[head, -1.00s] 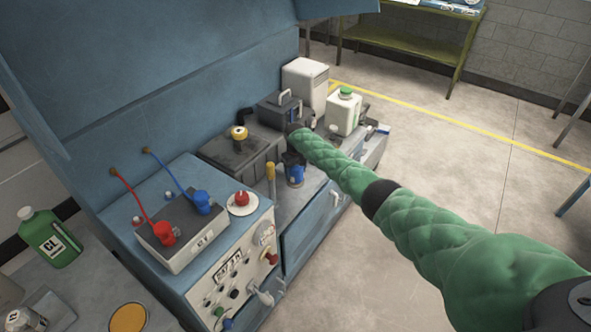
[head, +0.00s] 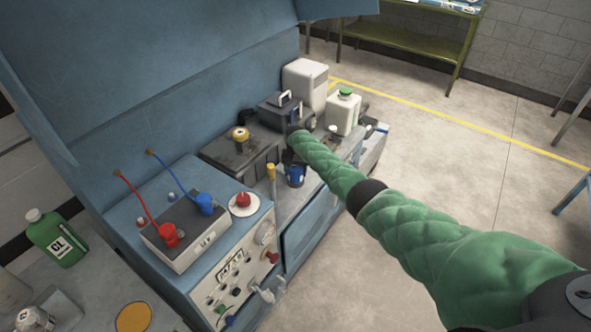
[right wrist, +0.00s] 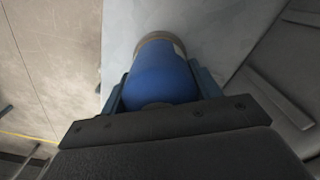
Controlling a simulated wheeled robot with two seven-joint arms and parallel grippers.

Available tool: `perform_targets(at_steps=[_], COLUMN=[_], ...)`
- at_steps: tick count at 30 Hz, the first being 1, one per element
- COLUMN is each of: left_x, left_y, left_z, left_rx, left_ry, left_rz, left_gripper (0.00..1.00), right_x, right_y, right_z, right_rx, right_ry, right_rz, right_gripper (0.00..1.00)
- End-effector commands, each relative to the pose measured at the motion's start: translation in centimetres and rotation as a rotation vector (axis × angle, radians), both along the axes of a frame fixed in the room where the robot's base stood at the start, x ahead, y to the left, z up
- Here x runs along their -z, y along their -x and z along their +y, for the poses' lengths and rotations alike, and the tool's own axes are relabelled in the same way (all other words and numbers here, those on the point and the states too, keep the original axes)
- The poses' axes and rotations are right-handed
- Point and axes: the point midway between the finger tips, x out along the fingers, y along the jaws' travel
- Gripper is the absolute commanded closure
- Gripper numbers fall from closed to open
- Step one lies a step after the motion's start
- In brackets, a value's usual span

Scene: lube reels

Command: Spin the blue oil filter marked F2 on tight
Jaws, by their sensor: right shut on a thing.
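The blue oil filter (head: 295,176) stands near the front edge of the blue bench, partly hidden under my right gripper. In the right wrist view the filter (right wrist: 160,75) sits between the two fingers, with a grey-tan ring at its far end. My right gripper (head: 294,165) is shut on the filter from above; it also fills the lower part of the right wrist view (right wrist: 160,95). I cannot read the F2 mark. How far the filter is threaded on is hidden. My left gripper is not in view.
A dark tank with a yellow cap (head: 240,134) and a yellow-topped post (head: 271,171) stand left of the filter. A white jug with a green cap (head: 344,112) is behind. A grey box with red and blue clamps (head: 186,240) stands nearer.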

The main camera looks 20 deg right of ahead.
Motion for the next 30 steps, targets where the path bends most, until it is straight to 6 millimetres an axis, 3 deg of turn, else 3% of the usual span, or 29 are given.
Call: perform_targets(at_steps=[11, 12, 16, 30], left_x=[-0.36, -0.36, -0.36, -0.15], left_y=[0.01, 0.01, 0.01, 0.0], left_z=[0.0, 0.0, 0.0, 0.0], left_rx=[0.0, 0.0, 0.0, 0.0], left_ry=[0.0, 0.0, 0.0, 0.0], left_rz=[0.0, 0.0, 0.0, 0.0], left_gripper=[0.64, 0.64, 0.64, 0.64], right_x=[0.06, 0.05, 0.05, -0.9], right_y=[0.01, 0.01, 0.0, -0.05], right_z=[0.14, 0.14, 0.11, 0.04], right_rx=[0.098, 0.098, 0.097, 0.095], right_ry=[-0.001, -0.001, 0.0, -0.001], right_rz=[0.001, 0.001, 0.001, 0.0], right_gripper=[0.7, 0.36, 0.13, 0.13])
